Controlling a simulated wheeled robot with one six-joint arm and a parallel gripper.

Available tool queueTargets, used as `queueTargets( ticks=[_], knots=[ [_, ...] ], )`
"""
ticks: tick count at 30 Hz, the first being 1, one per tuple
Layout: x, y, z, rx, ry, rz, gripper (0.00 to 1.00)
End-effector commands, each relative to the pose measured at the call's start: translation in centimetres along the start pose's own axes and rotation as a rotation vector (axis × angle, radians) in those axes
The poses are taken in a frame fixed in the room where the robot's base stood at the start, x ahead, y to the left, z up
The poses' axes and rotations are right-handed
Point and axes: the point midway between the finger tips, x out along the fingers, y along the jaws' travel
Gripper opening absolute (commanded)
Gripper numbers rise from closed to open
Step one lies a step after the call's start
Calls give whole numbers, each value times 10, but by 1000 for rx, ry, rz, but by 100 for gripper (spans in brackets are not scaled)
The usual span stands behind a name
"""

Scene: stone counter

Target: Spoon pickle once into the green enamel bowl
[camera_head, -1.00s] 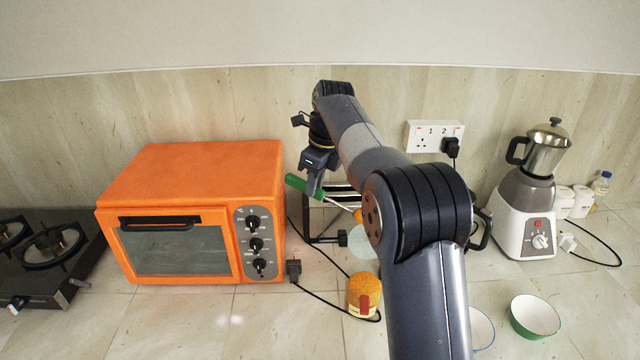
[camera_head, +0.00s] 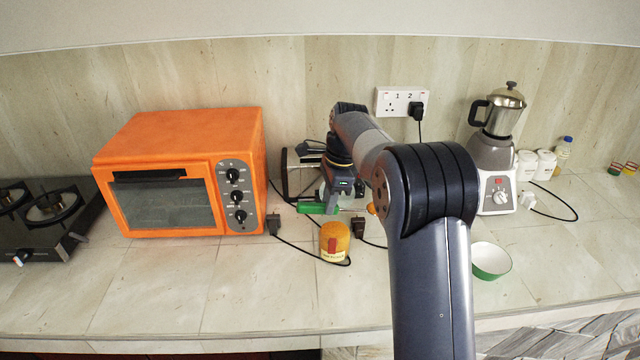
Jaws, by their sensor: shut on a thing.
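The green enamel bowl (camera_head: 491,262), white inside and green outside, stands on the counter to the right of my arm and looks empty. My gripper (camera_head: 333,206) is shut on the green handle of a spoon (camera_head: 313,208), low over the counter behind the jar. The handle lies nearly level; the spoon's far end is mostly hidden by my gripper and arm. An orange-yellow jar (camera_head: 334,243) with a small red patch and a label stands in front of my gripper; it may hold the pickle, but its contents are not clear.
An orange toaster oven (camera_head: 180,170) stands left, with a black hob (camera_head: 45,220) beyond it. A dark rack (camera_head: 290,172) is behind my gripper. A mixer grinder (camera_head: 496,165) stands at the right. Cords lie around the jar. The front counter is clear at left.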

Motion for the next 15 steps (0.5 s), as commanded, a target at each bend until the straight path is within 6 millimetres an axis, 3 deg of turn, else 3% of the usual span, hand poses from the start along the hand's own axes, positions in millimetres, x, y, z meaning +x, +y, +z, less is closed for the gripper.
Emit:
queueTargets(
  ticks=[15],
  knots=[
    [91, 63, -58, -718, 0, 142, 0]
  ],
)
